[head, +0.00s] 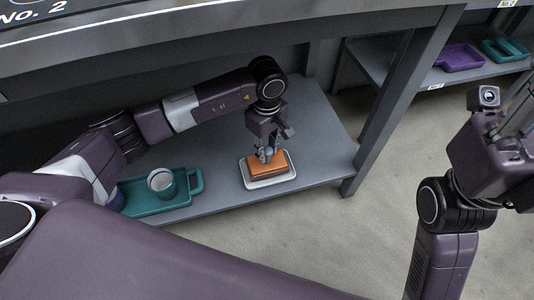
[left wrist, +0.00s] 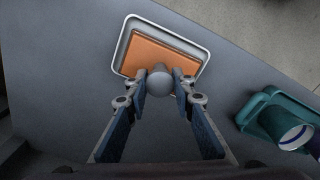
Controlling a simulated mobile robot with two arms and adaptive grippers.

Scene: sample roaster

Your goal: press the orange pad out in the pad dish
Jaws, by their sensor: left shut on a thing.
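The orange pad (head: 268,168) lies in the shallow white pad dish (head: 272,184) on the lower shelf. In the left wrist view, the orange pad (left wrist: 157,54) shows within the pale rim of the dish (left wrist: 124,43). My left gripper (head: 267,155) points down over the pad. In the left wrist view, the left gripper (left wrist: 158,83) has its fingertips shut on a round grey knob (left wrist: 159,82) at the pad's near edge. I cannot tell whether the knob is fixed to the pad. My right gripper (head: 512,135) is raised at the right edge, partly cut off.
A teal tray (head: 150,208) with a cup (head: 161,182) stands left of the dish. A grey table edge (head: 230,50) overhangs the shelf, and a post (head: 385,120) stands to its right. Purple (head: 459,57) and teal (head: 497,48) trays lie on another shelf. The floor in front is clear.

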